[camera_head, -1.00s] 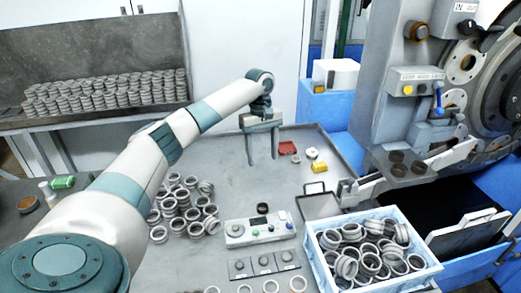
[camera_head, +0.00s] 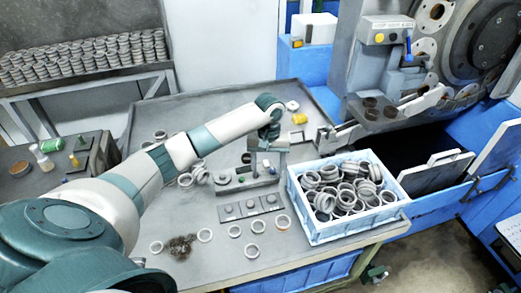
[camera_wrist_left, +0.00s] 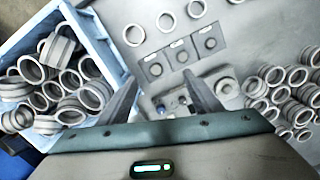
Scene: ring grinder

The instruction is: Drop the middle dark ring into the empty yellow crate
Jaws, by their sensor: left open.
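Several dark brown rings (camera_head: 371,113) sit close together on the grey ledge of the machine at the upper right; I cannot tell which is the middle one. No empty yellow crate shows in either current view. My left gripper (camera_head: 267,172) is open and empty, pointing down beside the control box, left of the light blue crate and well away from the dark rings. In the left wrist view its open fingers (camera_wrist_left: 162,82) have nothing between them but the table and part of the control box. My right gripper is not in view.
The light blue crate (camera_head: 308,230) is full of grey rings. The control box (camera_head: 235,182) and a plate with three square pads (camera_head: 252,208) lie near the gripper. Loose rings lie along the front edge. A small yellow item (camera_head: 299,118) lies at the back.

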